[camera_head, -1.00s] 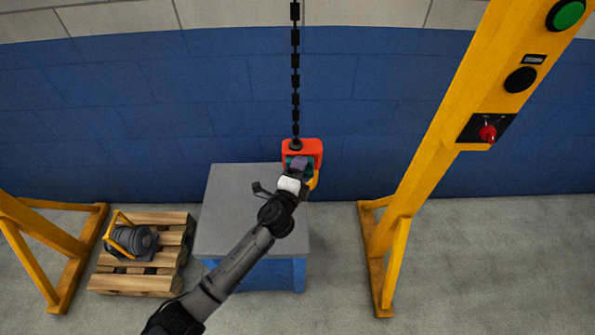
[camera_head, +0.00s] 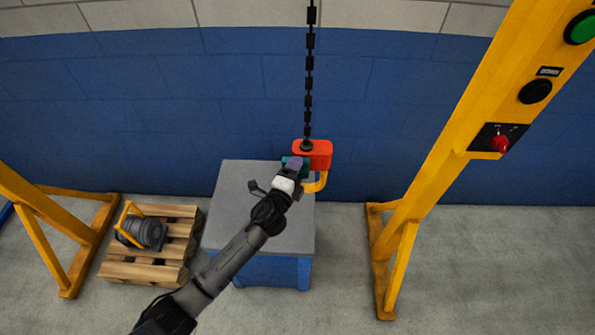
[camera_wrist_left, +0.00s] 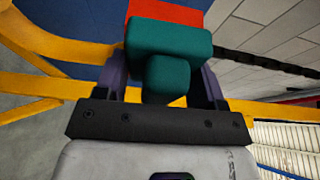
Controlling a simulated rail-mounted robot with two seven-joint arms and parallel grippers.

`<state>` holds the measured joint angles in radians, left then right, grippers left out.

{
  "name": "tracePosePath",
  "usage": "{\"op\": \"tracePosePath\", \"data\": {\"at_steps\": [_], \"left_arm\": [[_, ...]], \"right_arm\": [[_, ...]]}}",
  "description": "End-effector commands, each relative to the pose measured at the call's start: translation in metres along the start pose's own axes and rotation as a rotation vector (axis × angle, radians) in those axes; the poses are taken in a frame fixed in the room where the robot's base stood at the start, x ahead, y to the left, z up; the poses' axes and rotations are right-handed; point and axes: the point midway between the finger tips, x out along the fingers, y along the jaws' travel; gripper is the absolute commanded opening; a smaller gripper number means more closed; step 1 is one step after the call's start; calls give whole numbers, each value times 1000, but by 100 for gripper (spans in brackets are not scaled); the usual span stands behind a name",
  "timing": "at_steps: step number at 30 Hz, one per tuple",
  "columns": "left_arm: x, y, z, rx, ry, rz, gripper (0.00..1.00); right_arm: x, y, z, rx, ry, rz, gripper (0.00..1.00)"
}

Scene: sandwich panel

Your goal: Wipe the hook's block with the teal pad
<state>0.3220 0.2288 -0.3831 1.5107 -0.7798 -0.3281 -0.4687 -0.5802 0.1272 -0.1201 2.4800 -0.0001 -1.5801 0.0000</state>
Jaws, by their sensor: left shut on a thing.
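The hook's block (camera_head: 319,152) is red-orange and hangs from a black chain, with the yellow hook (camera_head: 317,184) below it. My left gripper (camera_head: 293,169) is at the block's left side, shut on the teal pad (camera_head: 286,161). In the left wrist view the teal pad (camera_wrist_left: 169,42) sits between the purple fingers, with the red block (camera_wrist_left: 166,12) right behind it. The pad looks close against the block; whether it touches cannot be told. My right gripper is not in view.
A grey-topped table with a blue base (camera_head: 231,192) stands under the hook. A wooden pallet (camera_head: 147,272) with a dark motor (camera_head: 146,233) lies to the left. Yellow frame posts (camera_head: 425,180) stand at both sides. A blue wall is behind.

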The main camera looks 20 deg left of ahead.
Motion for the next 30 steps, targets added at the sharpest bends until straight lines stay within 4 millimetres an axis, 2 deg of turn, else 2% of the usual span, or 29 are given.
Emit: {"op": "tracePosePath", "data": {"at_steps": [15,21,30], "left_arm": [[-44,-1,-20,-2,3,0,44],[-52,0,-23,-1,3,0,44],[-53,0,-23,0,3,-1,44]], "right_arm": [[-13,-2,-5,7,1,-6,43],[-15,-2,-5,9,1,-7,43],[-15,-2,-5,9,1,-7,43]]}}
